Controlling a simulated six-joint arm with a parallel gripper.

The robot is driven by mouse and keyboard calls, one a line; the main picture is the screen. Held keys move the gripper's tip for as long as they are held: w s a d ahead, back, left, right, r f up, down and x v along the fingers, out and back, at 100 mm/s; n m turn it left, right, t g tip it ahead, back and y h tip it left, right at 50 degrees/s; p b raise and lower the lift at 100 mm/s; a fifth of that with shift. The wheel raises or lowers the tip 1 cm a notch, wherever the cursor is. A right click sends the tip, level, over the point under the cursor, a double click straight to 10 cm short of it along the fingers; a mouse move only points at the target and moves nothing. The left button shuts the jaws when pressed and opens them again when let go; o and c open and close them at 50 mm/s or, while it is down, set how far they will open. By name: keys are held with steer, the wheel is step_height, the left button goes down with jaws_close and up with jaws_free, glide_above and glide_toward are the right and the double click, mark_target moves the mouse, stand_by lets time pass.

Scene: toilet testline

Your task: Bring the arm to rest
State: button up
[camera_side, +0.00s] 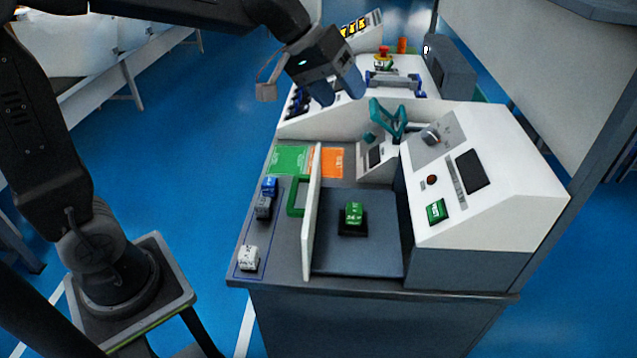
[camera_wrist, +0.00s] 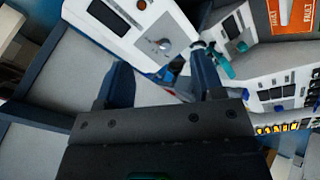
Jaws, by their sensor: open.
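My arm reaches in from the upper left in the side view. My gripper (camera_side: 338,92) hangs above the back part of the bench, well clear of the bench top. In the wrist view my gripper (camera_wrist: 163,82) shows two dark blue fingers spread apart. Nothing is held between them. Below the fingers lie the white console with its grey knob and dark screen, and a grey bench surface.
The bench bears a white door panel (camera_side: 312,215) with a green handle, a green block (camera_side: 354,213) on a dark base, a white block (camera_side: 248,258) and a blue block (camera_side: 269,187). The white console (camera_side: 500,195) stands at right. A teal handle (camera_side: 388,120) rises behind.

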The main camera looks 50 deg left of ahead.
steer(key=s+a+f+m+y, duration=0.1)
steer(key=s+f+y, duration=0.1)
steer(key=s, duration=0.8)
steer(key=s+a+f+m+y, duration=0.2)
steer(key=s, duration=0.9)
steer(key=shift+f+y, duration=0.25)
steer(key=shift+y, duration=0.05)
steer(key=shift+c, duration=0.3)
